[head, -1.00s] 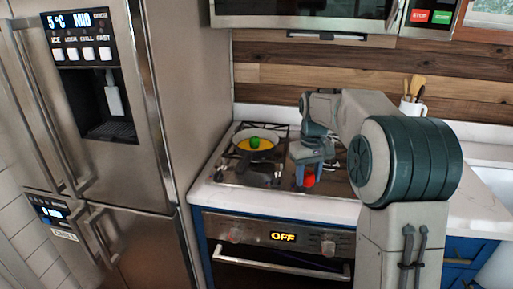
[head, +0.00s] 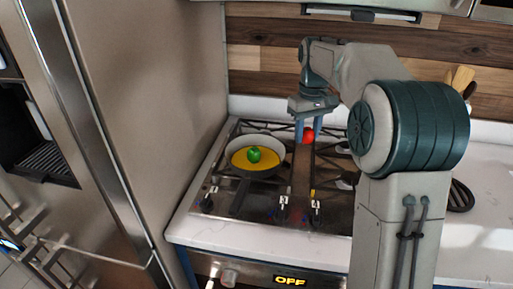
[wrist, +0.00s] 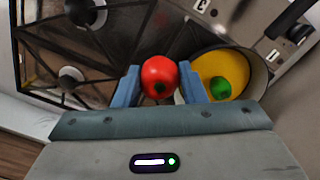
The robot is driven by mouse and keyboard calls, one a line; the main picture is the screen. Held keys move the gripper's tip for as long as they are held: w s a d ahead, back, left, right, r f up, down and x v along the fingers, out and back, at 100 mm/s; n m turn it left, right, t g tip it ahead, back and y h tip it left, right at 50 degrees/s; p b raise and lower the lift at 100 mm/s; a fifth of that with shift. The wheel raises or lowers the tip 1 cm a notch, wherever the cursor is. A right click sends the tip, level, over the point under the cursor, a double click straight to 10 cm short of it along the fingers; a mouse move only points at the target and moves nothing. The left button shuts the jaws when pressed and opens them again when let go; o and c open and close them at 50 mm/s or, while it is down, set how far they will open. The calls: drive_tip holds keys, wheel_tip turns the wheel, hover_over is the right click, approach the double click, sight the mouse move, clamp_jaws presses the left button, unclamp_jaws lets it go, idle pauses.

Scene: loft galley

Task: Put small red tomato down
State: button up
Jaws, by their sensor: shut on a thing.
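The small red tomato (head: 308,136) is between the blue fingers of my gripper (head: 308,133), above the middle of the stove. In the wrist view the tomato (wrist: 159,78) sits between the two fingertips, and my gripper (wrist: 160,88) is shut on it. A pan (head: 284,147) with a yellow inside and a dark handle stands on the left burners. A green round thing (head: 254,155) lies in the pan. The pan (wrist: 262,78) also shows just right of my gripper in the wrist view.
The stove (head: 262,211) has dark grates and front knobs. A tall steel fridge (head: 110,130) stands at the left. The white counter (head: 470,215) is right of the stove, partly behind my arm, with a dark slotted utensil (head: 461,196) on it.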

drive_tip(key=shift+w+a+f, duration=0.1)
drive_tip(key=shift+w+a, duration=0.15)
drive_tip(key=a+f, duration=0.2)
drive_tip(key=a, duration=0.1)
drive_tip(key=a+f+p, duration=0.1)
drive_tip(key=a+f, duration=0.1)
drive_tip(key=a, duration=0.2)
drive_tip(key=w+a+f, duration=0.1)
drive_tip(key=a+f, duration=0.1)
drive_tip(key=a, duration=0.2)
drive_tip(key=shift+f, duration=0.35)
drive_tip(key=shift+f+p, duration=0.4)
drive_tip(key=shift+f, duration=1.65)
drive_tip(key=o, duration=0.9)
drive_tip(key=shift+f, duration=0.1)
drive_tip(key=shift+o, duration=0.2)
